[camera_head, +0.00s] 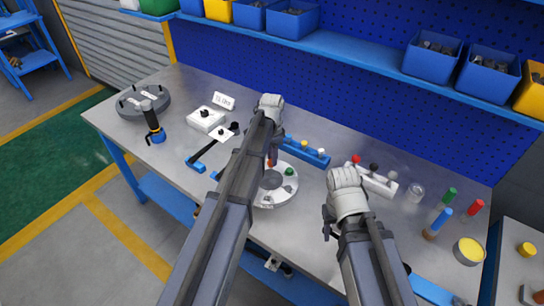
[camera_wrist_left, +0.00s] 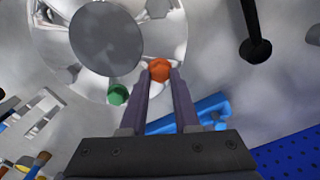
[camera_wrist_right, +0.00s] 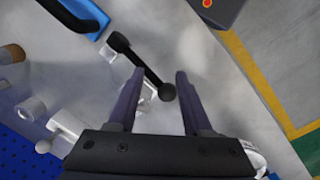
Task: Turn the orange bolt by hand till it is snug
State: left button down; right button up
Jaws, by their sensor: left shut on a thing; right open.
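The orange bolt (camera_wrist_left: 158,70) stands at the rim of the round, light metal flanged shell (camera_wrist_left: 60,62), beside its dark grey central disc. A green bolt (camera_wrist_left: 117,94) sits further along the rim; it also shows in the head view (camera_head: 290,171). My left gripper (camera_wrist_left: 159,74) points down at the shell and is shut on the orange bolt's head, one finger on each side. In the head view my left arm covers part of the shell (camera_head: 281,194). My right gripper (camera_wrist_right: 157,77) is open and empty, over the bench to the right of the shell.
A black ball-ended lever (camera_wrist_right: 146,68) shows below my right gripper. Behind the shell is a blue rack (camera_head: 312,157) with coloured knobs; a white rack (camera_head: 378,184) stands to its right.

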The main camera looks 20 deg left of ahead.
pick_arm(q)
jog(key=shift+w+m, duration=0.1)
jog(key=shift+m, duration=0.4)
jog(key=c, duration=0.6)
grip_release()
jog(key=shift+c, duration=0.2)
jog(key=shift+r, duration=0.1)
notch_tip(320, 180, up, 8)
jog(key=p, duration=0.7)
jog(key=shift+p, duration=0.4)
jog(key=shift+f, duration=0.2)
jog(key=s+d+n, duration=0.2)
jog(key=s+d, duration=0.2)
jog(key=s, duration=0.4)
jog(key=s+d+f+n+b, duration=0.1)
jog(key=s+d, duration=0.3)
jog(key=s, duration=0.4)
jog(key=s+d+f+n+y+b, duration=0.1)
jog(key=s+d+n, duration=0.2)
jog(key=s+d, duration=0.2)
jog(key=s, duration=0.3)
jog(key=shift+s, duration=0.35)
